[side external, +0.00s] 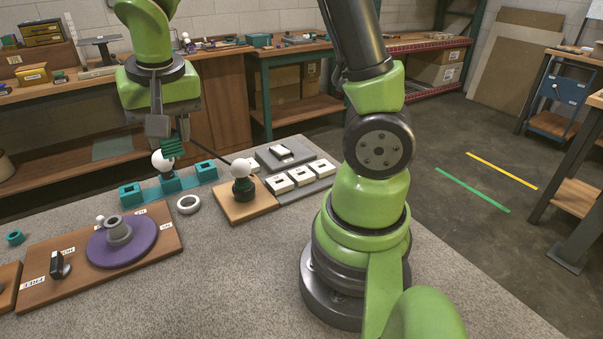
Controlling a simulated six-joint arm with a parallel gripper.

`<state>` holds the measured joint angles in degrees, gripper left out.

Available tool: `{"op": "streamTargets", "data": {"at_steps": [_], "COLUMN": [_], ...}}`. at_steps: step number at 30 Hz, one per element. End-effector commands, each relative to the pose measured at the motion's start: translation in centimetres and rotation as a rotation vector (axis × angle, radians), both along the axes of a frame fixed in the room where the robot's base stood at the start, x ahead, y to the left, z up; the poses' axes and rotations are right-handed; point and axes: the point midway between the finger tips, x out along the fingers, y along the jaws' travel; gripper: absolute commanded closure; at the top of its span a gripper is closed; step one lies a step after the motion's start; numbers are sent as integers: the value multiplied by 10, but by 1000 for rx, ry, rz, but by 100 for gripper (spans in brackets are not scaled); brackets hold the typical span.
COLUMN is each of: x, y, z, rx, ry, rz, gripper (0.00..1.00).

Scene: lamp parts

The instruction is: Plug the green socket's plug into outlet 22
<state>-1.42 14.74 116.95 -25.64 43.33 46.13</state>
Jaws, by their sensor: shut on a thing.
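My gripper (166,137) points down above the teal rack. It is shut on a green ridged piece (172,149); whether this is the plug or another lamp part I cannot tell. A white bulb (161,164) stands in the rack's middle, just below and partly behind it. A dark green socket (243,191) with a white bulb (241,168) in it stands on a small wooden board (257,212). A dark cord seems to run behind it. White outlet blocks (279,184) sit in a row on a grey plate (317,187); their numbers are too small to read.
The teal rack (150,193) has square holders at both ends. A white ring (188,204) lies in front. A purple disc (122,240) on a wooden board and a black switch (60,265) are at the left. My arm's base stands right; the front middle is clear.

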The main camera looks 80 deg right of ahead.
Motion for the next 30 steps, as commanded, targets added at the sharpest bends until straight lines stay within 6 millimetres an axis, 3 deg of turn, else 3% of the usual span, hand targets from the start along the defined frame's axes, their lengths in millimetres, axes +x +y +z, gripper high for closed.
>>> {"op": "streamTargets", "data": {"at_steps": [30], "x": [-12], "y": [-18], "z": [0], "rx": [1], "ry": [1], "rz": [-1], "gripper": [100]}}
